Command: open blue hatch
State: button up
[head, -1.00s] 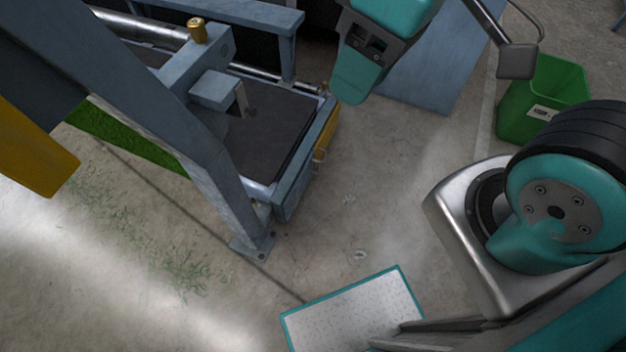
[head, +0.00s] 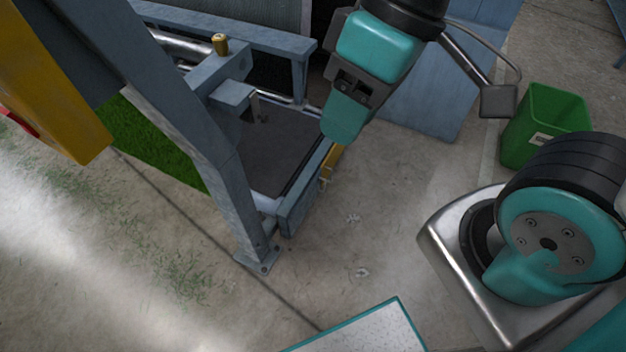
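A flat blue-grey panel (head: 432,92) stands at the top, right of the machine frame. It may be the blue hatch, but I see no clear handle or hinge on it, and my arm covers its left part. My gripper (head: 345,122) is teal and grey and points down in front of the machine's right end. It overlaps the upper end of a yellow part (head: 330,165) there in the picture. I cannot tell if they touch. The gripper's fingers are seen from behind, so their opening is hidden.
The blue-grey machine frame (head: 222,165) holds a dark belt (head: 280,148) and has a post with a foot on the floor. Green turf (head: 150,140) lies on the left. A yellow box (head: 50,85) is at upper left, a green bin (head: 545,125) at right. The middle floor is clear.

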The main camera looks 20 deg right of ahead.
aim_at(303, 207)
jog(key=z, duration=0.35)
jog(key=i, duration=0.95)
jog(key=z, duration=0.65)
